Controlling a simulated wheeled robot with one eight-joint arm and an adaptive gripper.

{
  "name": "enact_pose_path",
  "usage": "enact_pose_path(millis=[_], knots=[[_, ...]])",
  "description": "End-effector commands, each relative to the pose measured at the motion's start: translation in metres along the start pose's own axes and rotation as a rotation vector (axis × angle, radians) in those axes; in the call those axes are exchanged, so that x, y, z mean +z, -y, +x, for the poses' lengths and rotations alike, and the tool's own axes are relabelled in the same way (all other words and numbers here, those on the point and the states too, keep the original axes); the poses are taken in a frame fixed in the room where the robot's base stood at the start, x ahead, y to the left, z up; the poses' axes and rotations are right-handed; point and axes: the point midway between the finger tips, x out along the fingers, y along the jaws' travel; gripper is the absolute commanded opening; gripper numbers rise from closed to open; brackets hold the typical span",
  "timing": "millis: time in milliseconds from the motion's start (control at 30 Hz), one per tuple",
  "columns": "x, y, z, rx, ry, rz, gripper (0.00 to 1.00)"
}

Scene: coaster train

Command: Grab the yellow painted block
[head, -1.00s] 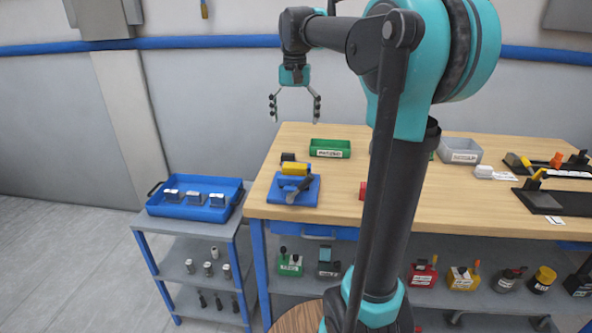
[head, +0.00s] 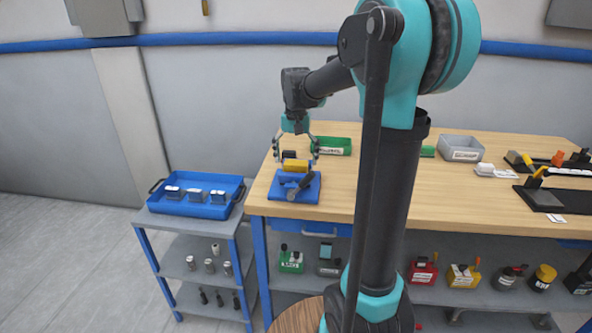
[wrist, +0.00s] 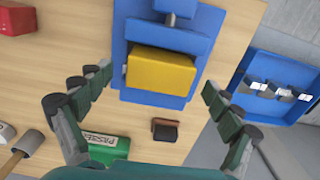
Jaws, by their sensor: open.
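The yellow painted block (head: 296,166) sits on a blue fixture (head: 283,190) at the left end of the wooden table. In the wrist view the yellow block (wrist: 160,73) lies on the blue base (wrist: 119,50), between my fingers and a little beyond their tips. My gripper (head: 296,158) is open and empty above the block, its fingers spread to either side. The gripper (wrist: 157,82) does not visibly touch the block. A grey handle-like part (head: 301,186) lies on the fixture in front of the block.
A blue tray (head: 183,208) sits on a lower cart at left. In the wrist view a red object (wrist: 16,17) and a hammer (wrist: 25,146) lie at left.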

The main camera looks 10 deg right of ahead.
Motion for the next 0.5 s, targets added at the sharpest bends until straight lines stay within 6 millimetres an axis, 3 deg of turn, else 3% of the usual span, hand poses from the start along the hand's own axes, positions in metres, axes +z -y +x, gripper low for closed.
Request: enact_pose_path(millis=[167,433,500], knots=[[0.0,0.0,0.019,0.0,0.0,0.0,0.91],[0.0,0.0,0.021,0.0,0.0,0.0,0.91],[0.0,0.0,0.021,0.0,0.0,0.0,0.83]])
